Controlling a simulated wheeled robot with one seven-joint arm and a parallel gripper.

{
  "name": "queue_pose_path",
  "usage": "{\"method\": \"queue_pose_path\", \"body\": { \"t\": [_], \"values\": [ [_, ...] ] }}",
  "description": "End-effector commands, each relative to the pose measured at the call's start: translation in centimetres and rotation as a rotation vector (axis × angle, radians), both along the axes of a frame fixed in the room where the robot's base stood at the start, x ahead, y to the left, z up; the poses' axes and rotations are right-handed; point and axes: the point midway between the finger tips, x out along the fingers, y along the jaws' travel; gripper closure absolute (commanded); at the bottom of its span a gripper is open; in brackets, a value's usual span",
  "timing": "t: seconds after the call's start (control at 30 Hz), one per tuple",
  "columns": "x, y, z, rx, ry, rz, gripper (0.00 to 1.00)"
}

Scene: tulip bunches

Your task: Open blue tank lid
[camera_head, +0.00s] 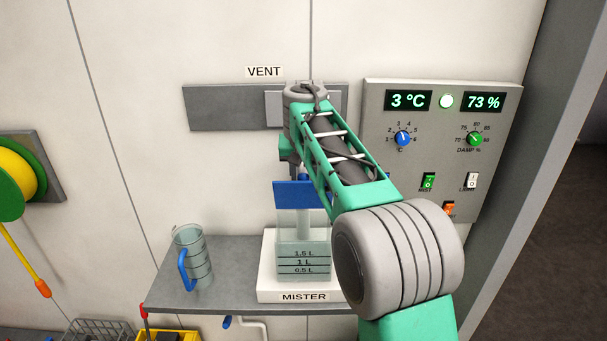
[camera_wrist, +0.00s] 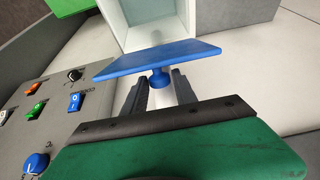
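The blue tank lid (camera_head: 297,194) is tilted up from the clear tank (camera_head: 303,262), its flat face toward the head camera. In the wrist view the lid (camera_wrist: 158,60) appears as a flat blue plate with a round blue knob (camera_wrist: 159,81) facing my gripper. The pale open inside of the tank (camera_wrist: 150,22) shows beyond it. My gripper (camera_wrist: 160,86) has a dark finger on each side of the knob, and the knob fills the gap between the tips. In the head view my arm hides the fingertips and part of the lid.
The tank stands on the white MISTER base (camera_head: 268,285) on a grey shelf (camera_head: 228,268). A clear jug (camera_head: 200,262) with a blue handle stands to the left. A control panel (camera_head: 375,180) is on the wall to the right. A grey VENT strip (camera_head: 225,108) is above.

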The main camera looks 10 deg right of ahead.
Motion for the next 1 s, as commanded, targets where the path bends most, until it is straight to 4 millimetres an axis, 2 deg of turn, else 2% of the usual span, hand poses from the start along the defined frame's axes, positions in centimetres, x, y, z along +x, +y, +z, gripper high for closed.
{"method": "queue_pose_path", "body": {
  "t": [0.03, 0.4, 1.0],
  "values": [
    [0.00, 0.00, 0.01, 0.000, 0.000, 0.000, 0.71],
    [-0.01, 0.01, 0.03, 0.000, 0.000, 0.000, 1.00],
    [-0.01, 0.02, 0.05, 0.000, -0.001, 0.000, 1.00]
  ]
}}
